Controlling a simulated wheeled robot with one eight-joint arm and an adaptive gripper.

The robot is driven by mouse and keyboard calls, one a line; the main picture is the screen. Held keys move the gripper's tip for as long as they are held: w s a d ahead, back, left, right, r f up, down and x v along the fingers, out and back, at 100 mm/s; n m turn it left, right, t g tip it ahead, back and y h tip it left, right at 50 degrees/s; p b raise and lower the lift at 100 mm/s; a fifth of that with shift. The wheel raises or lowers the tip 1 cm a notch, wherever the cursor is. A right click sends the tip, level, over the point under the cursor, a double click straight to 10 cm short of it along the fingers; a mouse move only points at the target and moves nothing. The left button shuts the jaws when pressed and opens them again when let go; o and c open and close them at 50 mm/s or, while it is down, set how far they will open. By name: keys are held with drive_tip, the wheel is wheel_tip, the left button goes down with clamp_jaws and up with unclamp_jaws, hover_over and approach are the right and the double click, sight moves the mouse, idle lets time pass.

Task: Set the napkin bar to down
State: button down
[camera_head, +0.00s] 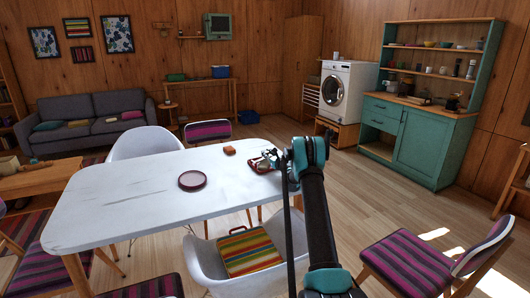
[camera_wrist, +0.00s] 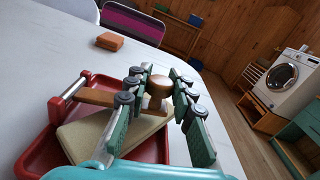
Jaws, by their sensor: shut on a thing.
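The red napkin tray (camera_wrist: 42,155) stands on the white table, with a pale stack of napkins (camera_wrist: 85,140) in it. The wooden napkin bar (camera_wrist: 97,98) runs from a metal rod at the tray's left side across the napkins to a round wooden knob (camera_wrist: 158,87). My gripper (camera_wrist: 161,74) is shut on the bar at its knob, with a green-padded finger on either side. I cannot tell whether the bar touches the napkins. In the head view the tray (camera_head: 260,167) is at the table's right end, partly hidden by my gripper (camera_head: 281,161).
A small orange-brown block (camera_wrist: 110,41) lies beyond the tray. A dark red plate (camera_head: 192,180) lies on the white table (camera_head: 125,195). A white chair with a striped cushion (camera_head: 248,252) stands at the near side.

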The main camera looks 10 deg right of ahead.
drive_tip(key=shift+d+f+m, duration=0.1)
drive_tip(key=shift+f+m, duration=0.2)
drive_tip(key=shift+d+f, duration=0.15)
drive_tip(key=shift+f, duration=0.4)
drive_tip(key=c, duration=1.5)
unclamp_jaws()
drive_tip(key=shift+w+d+f, duration=0.1)
drive_tip(key=shift+f, duration=0.1)
drive_tip(key=shift+c, duration=0.2)
drive_tip(key=shift+o, duration=1.3)
drive_tip(key=shift+r, duration=0.15)
drive_tip(key=v, duration=1.2)
